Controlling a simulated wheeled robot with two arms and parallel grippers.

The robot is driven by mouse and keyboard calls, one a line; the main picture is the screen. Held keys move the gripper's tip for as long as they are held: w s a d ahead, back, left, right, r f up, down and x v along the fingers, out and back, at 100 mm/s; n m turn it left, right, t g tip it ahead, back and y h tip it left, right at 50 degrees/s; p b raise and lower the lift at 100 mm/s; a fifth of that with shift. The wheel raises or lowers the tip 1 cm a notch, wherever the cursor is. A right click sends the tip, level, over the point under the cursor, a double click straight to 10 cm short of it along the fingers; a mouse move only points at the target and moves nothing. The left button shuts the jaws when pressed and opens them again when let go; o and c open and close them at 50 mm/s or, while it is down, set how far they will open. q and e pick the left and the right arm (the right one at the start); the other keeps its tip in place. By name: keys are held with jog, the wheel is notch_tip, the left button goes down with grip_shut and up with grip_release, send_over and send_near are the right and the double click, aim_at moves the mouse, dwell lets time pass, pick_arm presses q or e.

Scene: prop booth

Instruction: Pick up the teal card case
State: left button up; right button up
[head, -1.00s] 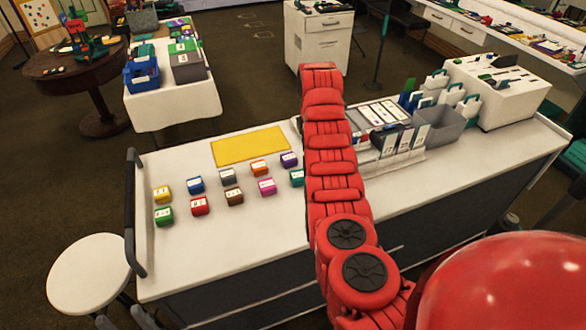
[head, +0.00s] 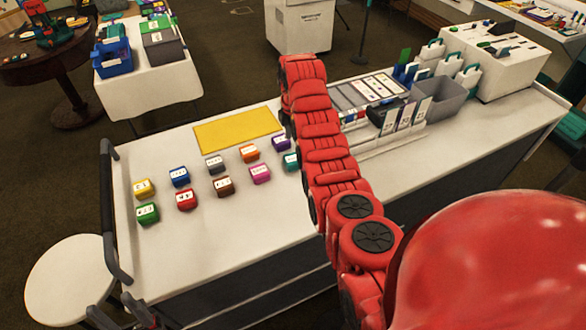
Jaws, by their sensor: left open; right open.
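The teal card case (head: 291,161) is a small box with a white label on the white counter top (head: 230,235). It is at the right end of the front row, right of the pink case (head: 260,174) and in front of the purple case (head: 281,143). My red arm passes close by its right side in the picture and may cover part of it. The arm rises from the lower right and ends above the counter's far edge. No gripper fingers show on it.
Several other coloured cases, such as the orange case (head: 250,153), stand in two rows to the left. A yellow mat (head: 237,129) lies behind them. A grey bin (head: 437,103) and card racks stand to the right. The counter's front left is bare.

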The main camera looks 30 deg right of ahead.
aim_at(293, 158)
notch_tip(293, 158, down, 2)
jog(key=shift+f+p, duration=0.1)
jog(key=shift+p, duration=0.7)
jog(key=shift+f, duration=0.1)
jog(key=f+p, duration=0.1)
jog(key=f, duration=0.1)
jog(key=f+p, duration=0.1)
jog(key=f, duration=0.1)
jog(key=shift+a, duration=0.2)
jog(key=shift+f+p, duration=0.3)
jog(key=shift+f, duration=0.25)
jog(key=c, duration=1.4)
jog(key=shift+r, duration=0.1)
jog(key=shift+c, duration=0.2)
